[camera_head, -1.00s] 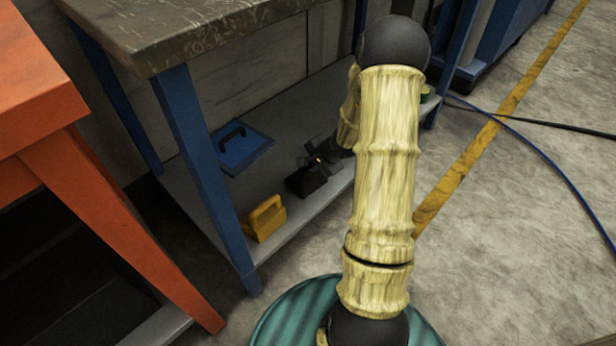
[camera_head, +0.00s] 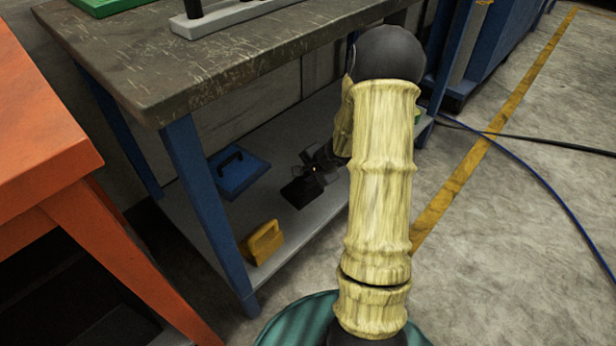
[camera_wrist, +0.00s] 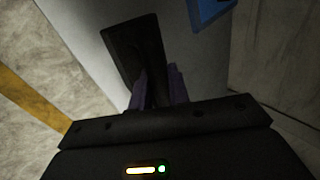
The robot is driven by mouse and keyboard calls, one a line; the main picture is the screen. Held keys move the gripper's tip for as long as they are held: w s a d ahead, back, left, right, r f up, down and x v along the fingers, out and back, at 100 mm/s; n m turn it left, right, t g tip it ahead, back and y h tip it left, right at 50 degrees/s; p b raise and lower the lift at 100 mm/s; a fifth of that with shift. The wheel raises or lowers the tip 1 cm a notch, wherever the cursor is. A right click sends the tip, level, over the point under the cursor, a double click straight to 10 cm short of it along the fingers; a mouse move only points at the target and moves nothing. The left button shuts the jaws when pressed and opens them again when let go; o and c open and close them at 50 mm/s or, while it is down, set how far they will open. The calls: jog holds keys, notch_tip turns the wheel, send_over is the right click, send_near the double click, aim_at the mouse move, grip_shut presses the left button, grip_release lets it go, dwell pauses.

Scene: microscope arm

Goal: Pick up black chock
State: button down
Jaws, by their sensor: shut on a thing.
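The black chock (camera_head: 300,191) shows as a dark shape over the lower shelf (camera_head: 262,212) of the workbench in the head view. My gripper (camera_head: 320,168) comes in from the right and is shut on it. In the wrist view the black chock (camera_wrist: 135,48) is a dark block held between my gripper's fingers (camera_wrist: 158,92), its far part sticking out beyond the fingertips. The fingers hide its near part. Shadow makes it hard to tell whether the chock is clear of the shelf.
A blue handled block (camera_head: 240,174) lies behind and left on the shelf; a yellow handled block (camera_head: 262,243) stands near the front edge. The scratched bench top (camera_head: 200,65) is above, with a blue leg (camera_head: 205,205) at the front. An orange table (camera_head: 50,150) is at left.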

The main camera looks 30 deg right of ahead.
jog(key=shift+r+p, duration=0.7)
jog(key=shift+r, duration=1.1)
